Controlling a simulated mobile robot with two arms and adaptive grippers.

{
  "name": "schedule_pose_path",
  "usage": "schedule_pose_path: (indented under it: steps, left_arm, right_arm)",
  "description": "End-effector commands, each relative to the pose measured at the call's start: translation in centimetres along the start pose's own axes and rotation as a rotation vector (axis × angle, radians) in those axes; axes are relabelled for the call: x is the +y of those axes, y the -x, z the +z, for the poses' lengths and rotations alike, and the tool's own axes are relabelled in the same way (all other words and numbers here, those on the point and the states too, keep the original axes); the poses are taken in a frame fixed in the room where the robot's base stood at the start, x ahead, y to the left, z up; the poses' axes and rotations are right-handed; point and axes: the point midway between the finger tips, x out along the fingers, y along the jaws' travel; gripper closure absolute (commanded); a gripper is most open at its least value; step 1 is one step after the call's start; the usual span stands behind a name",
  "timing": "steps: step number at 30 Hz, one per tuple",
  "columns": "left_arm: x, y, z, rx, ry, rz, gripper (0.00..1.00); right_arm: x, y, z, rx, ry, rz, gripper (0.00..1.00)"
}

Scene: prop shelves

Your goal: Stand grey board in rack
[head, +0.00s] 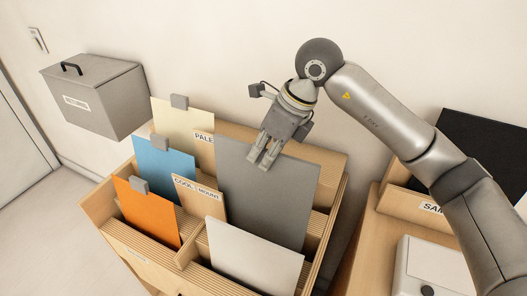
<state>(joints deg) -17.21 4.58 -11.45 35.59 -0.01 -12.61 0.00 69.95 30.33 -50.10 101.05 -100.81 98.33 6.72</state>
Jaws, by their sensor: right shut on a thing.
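The grey board (262,200) stands nearly upright, leaning a little, over the right-hand part of the wooden rack (150,258). My right gripper (262,160) comes down from above and is shut on the board's top edge. The board's lower edge is hidden behind a light grey-white board (253,256) and the rack's dividers, so I cannot tell whether it touches the rack floor. My left gripper is not in view.
Orange (148,211), blue (163,168) and cream (184,125) boards with grey clips stand in the left compartments. Labelled dividers read PALE and COOL MOUNT (199,195). A RETURNS box (98,95) hangs on the wall. A black board (480,145) stands in a wooden holder at right.

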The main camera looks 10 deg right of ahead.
Motion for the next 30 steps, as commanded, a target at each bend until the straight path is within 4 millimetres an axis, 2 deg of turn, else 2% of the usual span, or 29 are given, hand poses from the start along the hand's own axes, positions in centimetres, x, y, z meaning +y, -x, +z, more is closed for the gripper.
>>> schedule_pose_path:
  steps: [1, 18, 30]
  left_arm:
    - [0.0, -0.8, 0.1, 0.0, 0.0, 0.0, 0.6]
    - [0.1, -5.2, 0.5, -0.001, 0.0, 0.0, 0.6]
    - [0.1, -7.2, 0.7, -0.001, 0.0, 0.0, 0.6]
  right_arm:
    - [-0.1, -0.8, -0.4, 0.0, 0.0, 0.0, 1.0]
    - [-0.5, -5.6, -2.3, 0.0, 0.001, 0.001, 1.0]
    - [-0.7, -7.7, -3.2, 0.0, 0.001, 0.0, 1.0]
